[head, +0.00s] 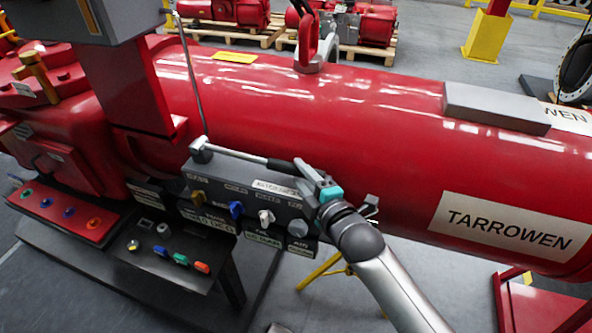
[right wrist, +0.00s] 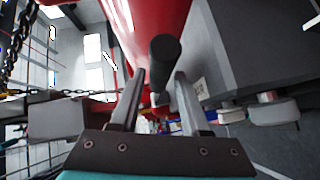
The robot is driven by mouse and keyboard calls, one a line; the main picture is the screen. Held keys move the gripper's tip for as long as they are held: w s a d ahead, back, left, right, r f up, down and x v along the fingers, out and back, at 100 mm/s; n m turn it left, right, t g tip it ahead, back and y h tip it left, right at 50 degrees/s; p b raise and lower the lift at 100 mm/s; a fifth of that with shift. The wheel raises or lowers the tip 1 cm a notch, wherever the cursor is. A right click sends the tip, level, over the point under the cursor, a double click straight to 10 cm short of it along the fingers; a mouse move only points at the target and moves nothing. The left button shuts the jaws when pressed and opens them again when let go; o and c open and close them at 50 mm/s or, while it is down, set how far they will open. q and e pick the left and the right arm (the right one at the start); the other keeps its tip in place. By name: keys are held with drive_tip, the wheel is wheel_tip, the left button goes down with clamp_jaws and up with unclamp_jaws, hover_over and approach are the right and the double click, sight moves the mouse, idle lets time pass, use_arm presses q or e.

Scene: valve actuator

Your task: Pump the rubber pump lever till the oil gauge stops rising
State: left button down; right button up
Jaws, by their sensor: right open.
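The pump lever (head: 240,155) is a light rod that runs right from a grey pivot on top of the dark valve block (head: 225,187). Its dark rubber grip (head: 281,165) ends at my right gripper (head: 303,177). In the right wrist view, the round black end of the grip (right wrist: 165,50) shows beyond and between the two spread fingertips of my right gripper (right wrist: 160,78). The fingers are open, and I cannot tell whether either touches the grip. I cannot make out an oil gauge. My left gripper is not in view.
The large red cylinder (head: 350,115) lies close behind the lever. A thin upright rod (head: 192,80) rises by the pivot. A yellow stand (head: 322,272) is below my right arm.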

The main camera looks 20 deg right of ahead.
drive_tip(key=shift+x, duration=1.25)
clamp_jaws()
idle(0.6)
